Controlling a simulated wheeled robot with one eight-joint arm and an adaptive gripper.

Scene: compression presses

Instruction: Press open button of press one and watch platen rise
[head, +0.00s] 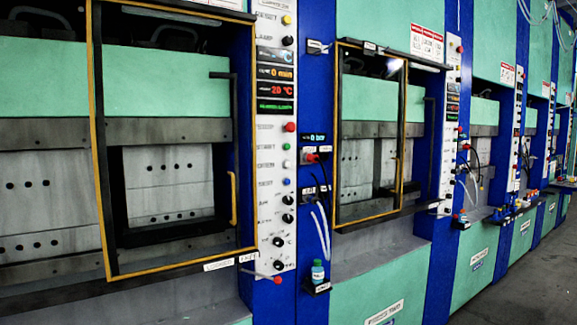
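The nearest press (165,80) fills the left of the head view; I cannot read a number on it. Its control panel (264,220) is a white vertical strip to the right of its yellow-edged door frame (98,170). The panel has a red button (290,127), a green button (287,146), a white button (287,163) and a blue button (287,181), with black knobs below. Their labels are too small to read, so I cannot tell which is the open button. Grey platens (165,180) show behind the door frame. My gripper is not in view.
A second press (368,110) with its own panel (447,130) stands to the right, and more presses recede along the row. A small bottle (318,272) stands on a ledge between the first two. Bare grey floor (530,270) shows at the lower right.

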